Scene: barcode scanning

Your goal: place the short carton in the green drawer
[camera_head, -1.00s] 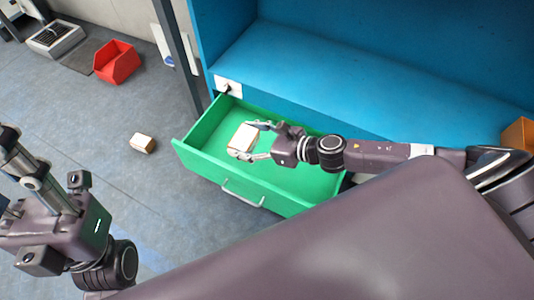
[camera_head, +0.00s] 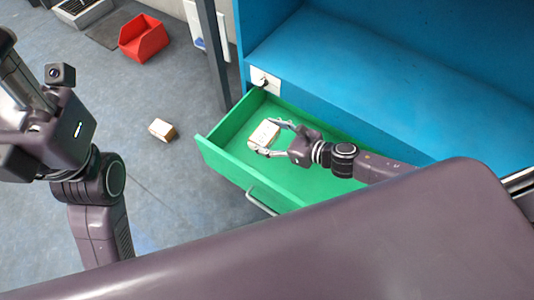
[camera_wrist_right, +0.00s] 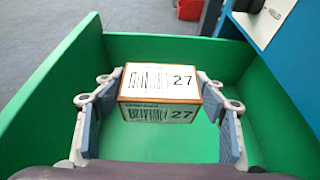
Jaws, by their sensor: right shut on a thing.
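The short carton (camera_head: 264,134), a small white and brown box, is inside the open green drawer's (camera_head: 222,159) outline. My right gripper (camera_head: 267,138) is shut on it. In the right wrist view the carton (camera_wrist_right: 160,85) shows barcode labels marked 27, between the two finger pads. The green drawer floor (camera_wrist_right: 155,145) lies below it; I cannot tell whether the carton touches it. My left arm's wrist (camera_head: 60,130) stands at the left, away from the drawer; its fingertips cannot be made out.
Another small carton (camera_head: 161,130) lies on the floor left of the drawer. A red bin (camera_head: 143,38) stands farther back. The blue cabinet (camera_head: 360,75) rises behind the drawer, with a dark post (camera_head: 215,60) at its left. The drawer's right part is bare.

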